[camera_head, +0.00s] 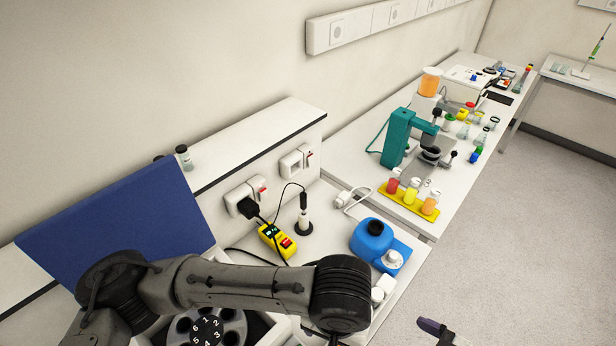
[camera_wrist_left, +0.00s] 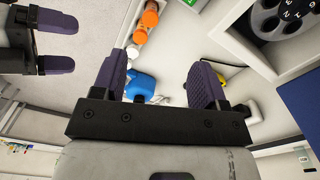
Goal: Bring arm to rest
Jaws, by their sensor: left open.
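My left arm (camera_head: 230,282) comes in from the left in the head view and reaches across the near bench, with its elbow or wrist joint at the bottom middle. My left gripper (camera_wrist_left: 160,77) shows in the left wrist view with its two purple fingers apart and nothing between them. It hangs clear of the things seen beyond it. My right gripper (camera_wrist_left: 72,43) is at the left edge of that view, its purple fingers apart and empty. A purple finger piece shows at the bottom of the head view; I cannot tell which gripper it belongs to.
A numbered rotor (camera_head: 206,330) in an open machine with a blue lid (camera_head: 120,235) lies beneath my left arm. The floor (camera_head: 540,230) at right is clear.

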